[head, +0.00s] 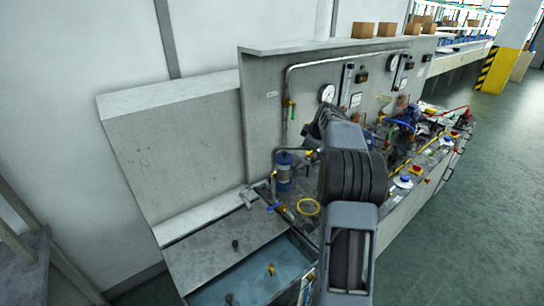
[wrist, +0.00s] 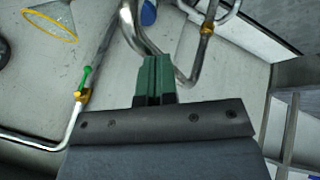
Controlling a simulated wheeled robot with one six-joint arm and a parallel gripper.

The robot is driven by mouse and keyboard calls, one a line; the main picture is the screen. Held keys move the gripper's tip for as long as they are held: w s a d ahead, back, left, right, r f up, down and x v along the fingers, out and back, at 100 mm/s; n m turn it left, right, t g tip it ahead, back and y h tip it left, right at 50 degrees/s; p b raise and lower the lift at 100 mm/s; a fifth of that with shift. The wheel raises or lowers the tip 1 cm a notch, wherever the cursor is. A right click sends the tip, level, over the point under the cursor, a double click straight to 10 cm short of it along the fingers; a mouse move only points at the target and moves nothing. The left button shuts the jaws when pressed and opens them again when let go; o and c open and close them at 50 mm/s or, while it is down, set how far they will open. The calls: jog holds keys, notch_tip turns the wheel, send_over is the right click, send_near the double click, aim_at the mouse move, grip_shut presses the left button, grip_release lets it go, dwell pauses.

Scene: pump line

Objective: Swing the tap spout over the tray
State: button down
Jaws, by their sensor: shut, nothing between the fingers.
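My gripper (wrist: 155,68) is shut and empty in the wrist view, its green fingertips together. A bent chrome tube (wrist: 132,32), which looks like the tap spout, curves close by the fingertips; I cannot tell whether they touch. It joins bends leading to a brass fitting (wrist: 206,30) at the right. In the head view, my arm hides the fingertips. A thin bent metal tube (head: 274,184) stands at the bench's left end, by a blue cylinder (head: 284,170). The grey-rimmed tray (head: 208,291) with bluish water lies at the lower left.
A green-handled valve (wrist: 85,82) sits on the wall pipe. A yellow ring (head: 308,207) lies on the bench. A blue-handled valve (head: 276,207) is near the bench's left edge. Gauges, hoses and valves crowd the bench at right. A flat grey plate (head: 225,247) adjoins the tray.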

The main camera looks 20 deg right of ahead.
jog(key=shift+w+d+n+y, duration=0.15)
jog(key=shift+w+n, duration=0.1)
jog(key=shift+w, duration=0.3)
jog(key=shift+w+d+n+y, duration=0.15)
jog(key=shift+w+n, duration=0.1)
jog(key=shift+w, duration=0.25)
jog(key=shift+w+d, duration=0.15)
jog(key=shift+d, duration=0.15)
jog(key=shift+b, duration=0.3)
jog(key=s+f+b+v, duration=0.1)
jog(key=b+v, duration=0.1)
jog(key=v, duration=1.1)
jog(key=shift+s+d+b, duration=0.3)
